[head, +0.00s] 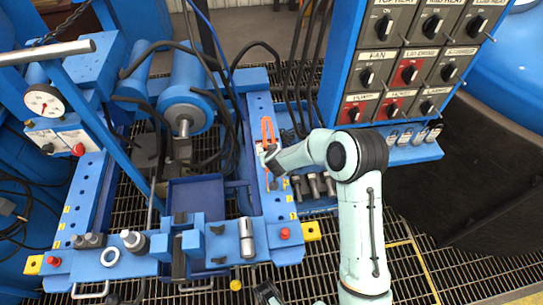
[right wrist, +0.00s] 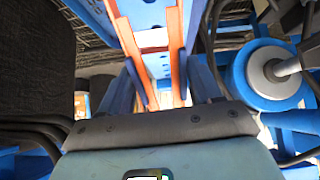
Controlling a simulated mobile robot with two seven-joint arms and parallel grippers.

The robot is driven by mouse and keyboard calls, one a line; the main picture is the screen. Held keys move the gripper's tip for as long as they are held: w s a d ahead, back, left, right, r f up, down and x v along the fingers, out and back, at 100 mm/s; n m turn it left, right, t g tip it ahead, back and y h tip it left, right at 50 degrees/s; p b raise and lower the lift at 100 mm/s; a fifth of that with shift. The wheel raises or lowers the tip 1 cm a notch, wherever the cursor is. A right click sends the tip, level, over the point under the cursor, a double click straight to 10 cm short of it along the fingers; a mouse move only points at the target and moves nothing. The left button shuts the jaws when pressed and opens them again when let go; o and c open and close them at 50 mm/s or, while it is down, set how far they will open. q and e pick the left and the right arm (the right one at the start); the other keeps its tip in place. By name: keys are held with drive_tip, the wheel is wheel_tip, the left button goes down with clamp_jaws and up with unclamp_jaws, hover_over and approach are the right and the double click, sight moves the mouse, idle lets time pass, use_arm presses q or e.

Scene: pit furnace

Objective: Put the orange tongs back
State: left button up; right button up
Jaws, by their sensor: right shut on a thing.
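The orange tongs (head: 267,128) are over the blue rail (head: 258,103) right of the middle of the frame, with their legs pointing away from me. My right gripper (head: 268,153) is at the tongs and shut on them. In the right wrist view two orange legs (right wrist: 173,45) run up between the blue fingers, with a cross piece joining them. I cannot tell whether the tongs touch the rail. The gripper hides part of them. My left gripper is not seen clearly in either view.
A control panel with black knobs (head: 367,76) stands right of the rail. Several dark-handled tools (head: 313,184) sit beside the rail. A blue cylinder (head: 186,105) and a pressure gauge (head: 43,102) are to the left.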

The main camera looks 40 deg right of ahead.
drive_tip(key=shift+f, duration=0.35)
drive_tip(key=o, duration=0.6)
drive_tip(key=shift+o, duration=0.2)
drive_tip(key=shift+r, duration=0.1)
drive_tip(key=p+v, duration=0.3)
drive_tip(key=v, duration=0.9)
drive_tip(key=shift+r, duration=0.25)
